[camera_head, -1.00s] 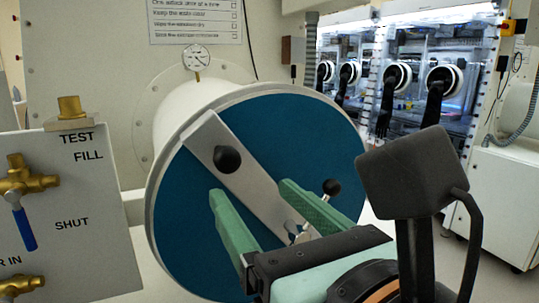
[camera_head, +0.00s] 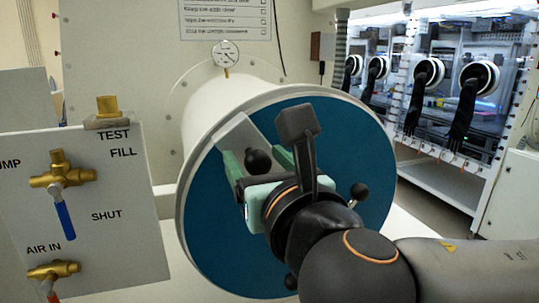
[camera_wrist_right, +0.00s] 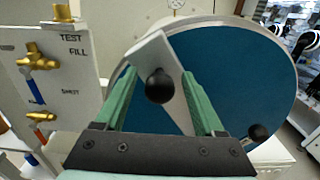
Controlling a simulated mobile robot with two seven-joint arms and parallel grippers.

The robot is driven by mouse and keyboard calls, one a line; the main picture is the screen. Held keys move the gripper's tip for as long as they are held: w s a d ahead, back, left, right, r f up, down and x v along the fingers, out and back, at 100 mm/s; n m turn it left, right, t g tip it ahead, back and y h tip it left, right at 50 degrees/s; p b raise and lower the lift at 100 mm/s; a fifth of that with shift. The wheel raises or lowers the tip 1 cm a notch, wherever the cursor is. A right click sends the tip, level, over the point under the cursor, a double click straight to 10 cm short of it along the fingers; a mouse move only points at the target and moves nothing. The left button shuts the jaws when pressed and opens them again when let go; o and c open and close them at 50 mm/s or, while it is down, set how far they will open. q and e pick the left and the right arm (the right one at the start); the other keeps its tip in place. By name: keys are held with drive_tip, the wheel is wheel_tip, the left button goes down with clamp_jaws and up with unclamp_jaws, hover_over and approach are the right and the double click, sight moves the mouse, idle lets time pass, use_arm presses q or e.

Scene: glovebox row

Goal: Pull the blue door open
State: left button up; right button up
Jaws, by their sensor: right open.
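The round blue door (camera_head: 340,130) closes the end of a white cylinder in the head view. It also fills much of the right wrist view (camera_wrist_right: 235,65). A grey bar (camera_head: 238,132) crosses the door and carries a black ball knob (camera_head: 258,161). In the right wrist view the knob (camera_wrist_right: 159,86) lies between the two green fingers, with space on both sides. My right gripper (camera_head: 258,160) is open in front of the bar. Whether the fingers touch the door or bar cannot be told. A second black knob (camera_head: 359,191) sits at the door's right. My left gripper is not in view.
A valve panel (camera_head: 120,215) with brass valves and a blue lever (camera_head: 64,220) stands left of the door. A pressure gauge (camera_head: 226,53) is above the cylinder. Glovebox windows with black gloves (camera_head: 465,110) line the back right, with open floor before them.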

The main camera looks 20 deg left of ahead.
clamp_jaws()
idle(0.7)
idle(0.8)
